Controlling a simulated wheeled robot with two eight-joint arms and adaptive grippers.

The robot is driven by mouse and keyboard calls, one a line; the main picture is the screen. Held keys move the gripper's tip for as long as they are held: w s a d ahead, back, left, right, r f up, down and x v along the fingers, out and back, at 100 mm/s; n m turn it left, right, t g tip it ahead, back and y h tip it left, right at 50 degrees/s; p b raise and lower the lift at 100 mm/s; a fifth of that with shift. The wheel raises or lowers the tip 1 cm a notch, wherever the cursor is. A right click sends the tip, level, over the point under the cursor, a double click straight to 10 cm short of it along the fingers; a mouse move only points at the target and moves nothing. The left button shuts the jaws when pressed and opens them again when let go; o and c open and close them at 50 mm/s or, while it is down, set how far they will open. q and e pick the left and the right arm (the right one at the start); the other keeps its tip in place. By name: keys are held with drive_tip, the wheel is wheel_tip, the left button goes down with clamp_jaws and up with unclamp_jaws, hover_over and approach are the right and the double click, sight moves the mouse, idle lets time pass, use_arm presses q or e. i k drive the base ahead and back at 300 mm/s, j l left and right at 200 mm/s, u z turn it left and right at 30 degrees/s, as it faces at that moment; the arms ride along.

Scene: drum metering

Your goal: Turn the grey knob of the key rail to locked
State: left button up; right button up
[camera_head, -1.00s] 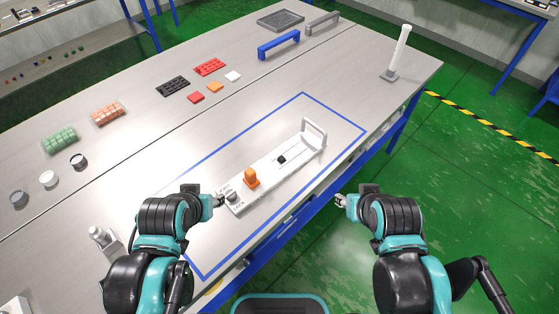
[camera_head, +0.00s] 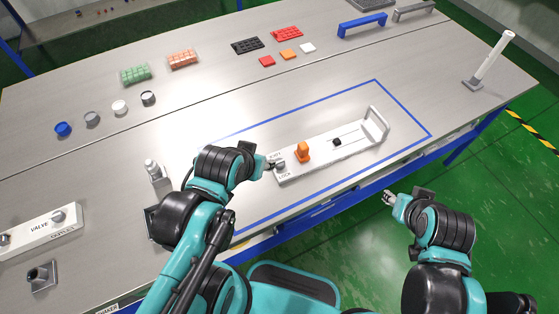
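The white key rail (camera_head: 320,153) lies inside the blue outline on the table, with a handle at its right end. Its grey knob (camera_head: 279,164) sits at the left end by small lettering that includes LOCK. An orange key-like piece (camera_head: 303,151) stands upright on the rail, and a black piece (camera_head: 337,141) sits further right. My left gripper (camera_head: 270,165) is at the grey knob, at its left side; the fingers are too small and overlapped to tell their opening or contact. My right gripper (camera_head: 388,197) hangs off the table's front edge, apart from the rail; its opening is unclear.
A small metal fixture (camera_head: 153,170) stands left of my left arm. A white VALVE block (camera_head: 40,228) is at the left. Several caps, trays and coloured tiles line the back. A blue handle (camera_head: 362,25) and white post (camera_head: 490,60) are further right.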

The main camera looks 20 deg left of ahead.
sight(281, 162)
drive_tip(key=i+l+u, duration=0.15)
drive_tip(key=l+u, duration=0.6)
drive_tip(key=l, duration=0.3)
drive_tip(key=l+u, duration=0.4)
drive_tip(key=l, duration=0.15)
